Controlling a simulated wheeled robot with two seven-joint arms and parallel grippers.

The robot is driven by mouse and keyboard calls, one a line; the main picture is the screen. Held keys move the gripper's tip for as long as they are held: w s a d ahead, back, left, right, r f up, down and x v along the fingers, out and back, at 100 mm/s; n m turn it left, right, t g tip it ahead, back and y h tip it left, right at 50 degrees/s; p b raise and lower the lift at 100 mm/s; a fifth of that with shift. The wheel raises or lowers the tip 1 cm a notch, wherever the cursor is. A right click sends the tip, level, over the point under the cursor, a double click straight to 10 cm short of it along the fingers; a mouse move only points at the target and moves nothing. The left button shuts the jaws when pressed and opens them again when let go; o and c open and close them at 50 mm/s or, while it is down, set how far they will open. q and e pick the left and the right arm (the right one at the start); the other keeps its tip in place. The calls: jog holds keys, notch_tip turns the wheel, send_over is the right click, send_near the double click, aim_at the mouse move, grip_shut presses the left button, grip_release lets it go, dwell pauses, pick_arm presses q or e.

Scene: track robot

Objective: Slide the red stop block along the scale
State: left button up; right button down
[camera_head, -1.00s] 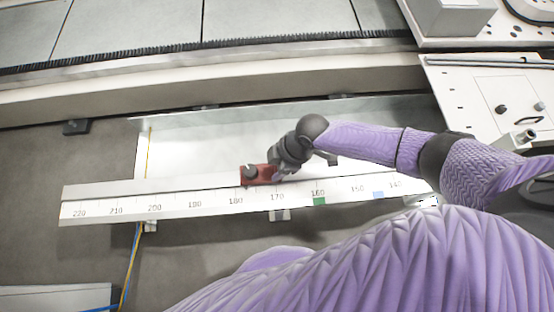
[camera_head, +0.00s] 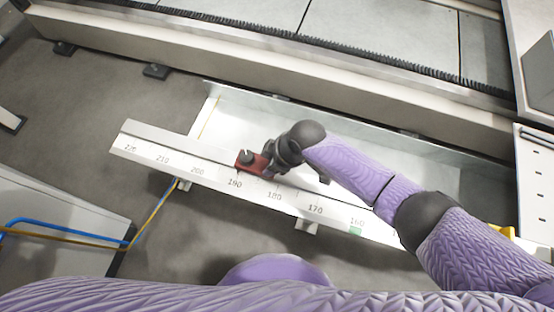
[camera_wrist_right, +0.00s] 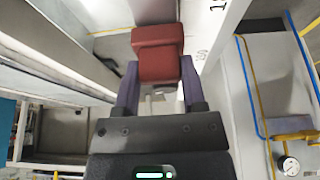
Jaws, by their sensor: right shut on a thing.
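In the right wrist view, the block (camera_wrist_right: 156,58) lies between the two purple fingers of the right gripper (camera_wrist_right: 158,82). The gripper partly hides the scale rail behind the block. My left gripper is not in view.
A green mark (camera_head: 355,231) lies at 160 on the scale. The rail is clear left of the block, up to 220. Blue and yellow cables (camera_head: 150,215) run below the rail's left part. A long beam with a toothed rack (camera_head: 400,60) runs behind.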

jog(key=shift+c, duration=2.2)
grip_release()
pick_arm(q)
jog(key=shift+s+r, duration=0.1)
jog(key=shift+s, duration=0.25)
pick_arm(e)
jog(key=shift+o, duration=1.4)
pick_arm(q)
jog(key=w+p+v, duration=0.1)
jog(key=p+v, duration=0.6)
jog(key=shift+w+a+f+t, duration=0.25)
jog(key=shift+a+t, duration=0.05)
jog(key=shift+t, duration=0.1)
pick_arm(e)
jog(key=v, duration=1)
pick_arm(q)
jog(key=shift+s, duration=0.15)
